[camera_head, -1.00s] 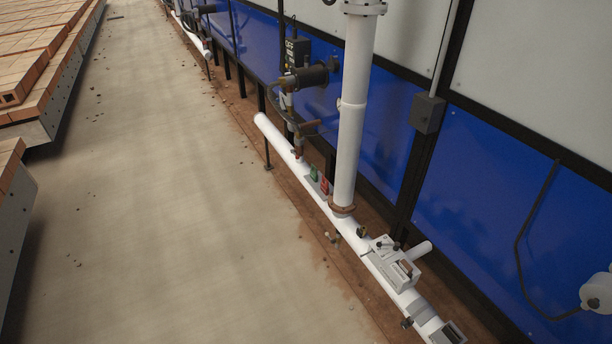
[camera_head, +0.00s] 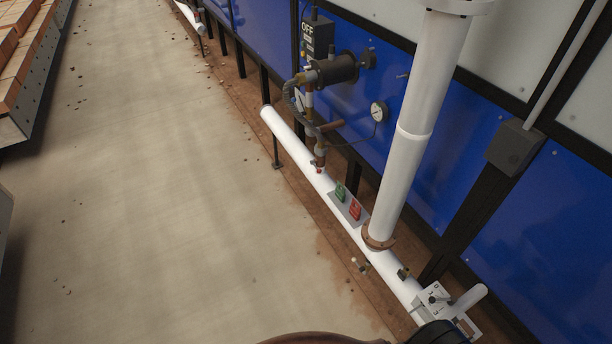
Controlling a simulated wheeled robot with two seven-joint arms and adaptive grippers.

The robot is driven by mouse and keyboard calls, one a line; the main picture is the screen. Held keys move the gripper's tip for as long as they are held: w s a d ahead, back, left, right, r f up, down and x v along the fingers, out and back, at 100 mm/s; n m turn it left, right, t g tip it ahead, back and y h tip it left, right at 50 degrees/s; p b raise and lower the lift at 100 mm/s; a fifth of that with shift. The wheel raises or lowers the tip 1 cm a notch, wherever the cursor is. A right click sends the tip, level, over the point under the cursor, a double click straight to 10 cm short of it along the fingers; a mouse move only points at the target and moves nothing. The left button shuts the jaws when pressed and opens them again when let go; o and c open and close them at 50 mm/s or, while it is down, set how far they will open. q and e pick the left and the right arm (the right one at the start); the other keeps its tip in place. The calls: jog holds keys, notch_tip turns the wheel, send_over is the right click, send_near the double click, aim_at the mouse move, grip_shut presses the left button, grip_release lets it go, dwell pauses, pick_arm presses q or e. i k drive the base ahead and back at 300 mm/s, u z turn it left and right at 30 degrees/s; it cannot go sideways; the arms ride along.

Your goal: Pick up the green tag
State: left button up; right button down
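The green tag (camera_head: 340,192) is small and stands on a grey plate (camera_head: 346,209) on top of the white horizontal pipe (camera_head: 294,145). A red tag (camera_head: 355,209) stands right beside it, nearer to me. A dark rounded part, likely of my own arm, shows at the bottom edge of the head view. No gripper fingers are visible in the head view, so I cannot see either gripper.
Stacked bricks (camera_head: 22,40) are at far left. The concrete floor (camera_head: 160,200) is mostly clear.

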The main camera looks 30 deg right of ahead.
aim_at(340, 194)
jog(key=z, duration=0.2)
jog(key=i, duration=1)
jog(key=z, duration=0.5)
